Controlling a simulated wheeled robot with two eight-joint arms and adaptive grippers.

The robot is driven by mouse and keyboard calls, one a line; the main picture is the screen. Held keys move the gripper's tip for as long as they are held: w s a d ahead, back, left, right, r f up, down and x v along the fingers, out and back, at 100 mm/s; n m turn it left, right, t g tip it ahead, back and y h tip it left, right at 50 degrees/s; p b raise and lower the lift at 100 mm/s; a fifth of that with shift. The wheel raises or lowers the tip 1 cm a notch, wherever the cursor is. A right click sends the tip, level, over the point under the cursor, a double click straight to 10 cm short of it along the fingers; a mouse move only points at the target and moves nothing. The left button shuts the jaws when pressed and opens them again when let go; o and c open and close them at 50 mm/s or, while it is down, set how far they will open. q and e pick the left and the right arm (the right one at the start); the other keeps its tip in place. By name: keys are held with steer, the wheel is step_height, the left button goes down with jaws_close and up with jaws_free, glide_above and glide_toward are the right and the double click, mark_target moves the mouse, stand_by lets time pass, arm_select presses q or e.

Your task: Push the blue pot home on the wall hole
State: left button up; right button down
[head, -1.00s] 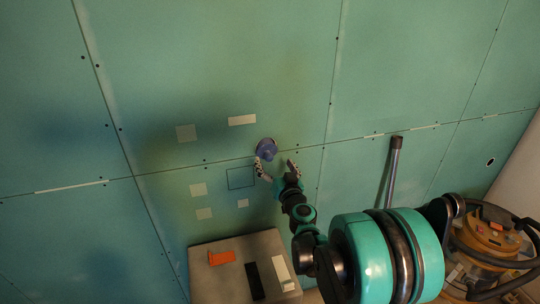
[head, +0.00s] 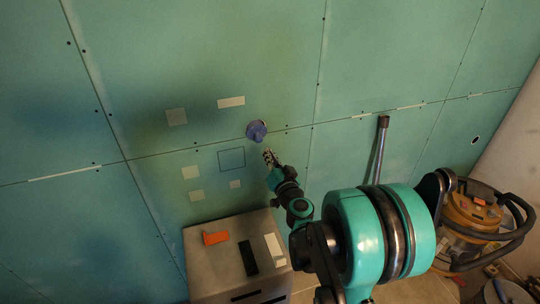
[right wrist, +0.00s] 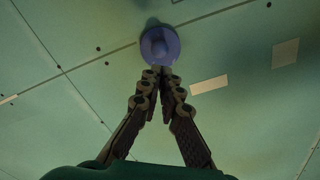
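The blue pot (head: 256,132) is against the green wall, just above a horizontal board seam. In the right wrist view the pot (right wrist: 160,46) shows as a round blue disc with a raised middle. The wall hole is hidden, and I cannot tell how deep the pot sits. My right gripper (head: 268,155) is just below and right of the pot. Its fingers are drawn together with nothing between them; in the right wrist view the fingertips (right wrist: 159,71) are at the pot's lower edge. I cannot tell whether they touch it. My left gripper is out of view.
A grey box (head: 215,258) stands below, with an orange piece (head: 215,238), a black piece (head: 249,258) and a pale piece (head: 274,250) on top. A grey pipe (head: 380,150) leans on the wall. An orange vacuum (head: 475,215) stands at right.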

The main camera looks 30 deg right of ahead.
mark_target(261, 139)
steer(key=shift+m, duration=0.5)
steer(key=shift+p+x, duration=0.3)
steer(key=shift+x, duration=2.65)
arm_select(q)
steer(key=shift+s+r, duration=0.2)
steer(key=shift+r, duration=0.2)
arm_select(e)
steer(key=shift+f, duration=0.1)
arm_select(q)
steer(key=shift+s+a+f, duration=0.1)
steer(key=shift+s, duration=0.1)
arm_select(e)
steer(key=shift+w+d, duration=0.15)
steer(key=shift+w, duration=0.5)
